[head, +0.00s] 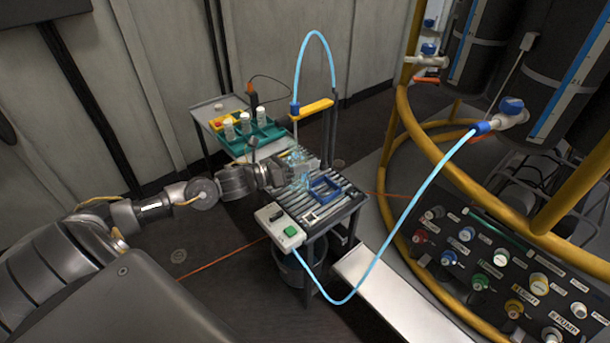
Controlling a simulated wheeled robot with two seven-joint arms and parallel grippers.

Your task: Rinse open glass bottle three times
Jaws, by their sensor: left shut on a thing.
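My left gripper (285,176) reaches in from the left over the slatted rack table. It is shut on a clear glass bottle (299,171), which shows only as a faint bluish shape at the fingers. Its mouth and any water in it are too small to make out. A light blue hose (318,36) arches above the table and comes down at a blue fitting by a yellow bar (312,109). My right gripper is not in view.
A blue square frame (325,189) sits on the slatted table (330,212). A control box with a green button (281,228) is at its front left. A green tray (250,137) with several white-capped bottles stands behind. Yellow railing (440,150) and a labelled knob panel (500,270) bound the right.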

